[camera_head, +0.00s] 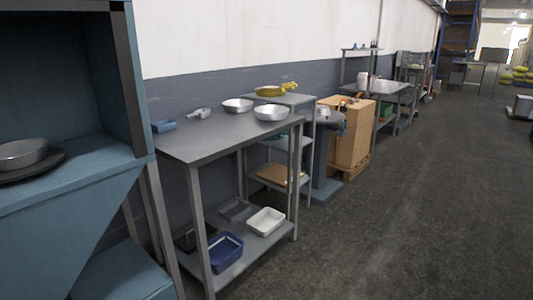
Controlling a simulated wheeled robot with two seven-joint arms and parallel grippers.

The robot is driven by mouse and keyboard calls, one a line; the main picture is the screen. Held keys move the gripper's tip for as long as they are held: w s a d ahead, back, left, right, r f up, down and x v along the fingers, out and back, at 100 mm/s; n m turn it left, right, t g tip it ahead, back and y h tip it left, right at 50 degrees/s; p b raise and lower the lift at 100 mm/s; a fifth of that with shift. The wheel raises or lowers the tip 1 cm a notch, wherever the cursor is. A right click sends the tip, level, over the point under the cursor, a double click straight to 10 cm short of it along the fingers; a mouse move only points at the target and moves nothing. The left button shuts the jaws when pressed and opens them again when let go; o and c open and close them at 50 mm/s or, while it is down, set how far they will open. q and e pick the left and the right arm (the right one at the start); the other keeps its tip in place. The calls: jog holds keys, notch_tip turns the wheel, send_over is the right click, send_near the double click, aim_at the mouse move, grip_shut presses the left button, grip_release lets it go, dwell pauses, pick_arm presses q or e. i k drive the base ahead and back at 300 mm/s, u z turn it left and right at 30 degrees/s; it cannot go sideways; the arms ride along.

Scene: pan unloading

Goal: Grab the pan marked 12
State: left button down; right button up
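A silver metal pan (22,153) sits on a dark round plate (40,167) in the open blue cabinet at the left edge. Two more light metal pans stand on the grey table: one nearer the front (271,113) and one farther back (238,105). No number can be read on any of them, so I cannot tell which is marked 12. Neither of my grippers shows in the head view.
The blue cabinet (105,171) stands close at left. A wooden box (345,133) stands beyond.

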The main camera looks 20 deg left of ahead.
aim_at(18, 154)
jog(key=u, duration=1.1)
jog(key=i, duration=1.15)
jog(key=u, duration=1.2)
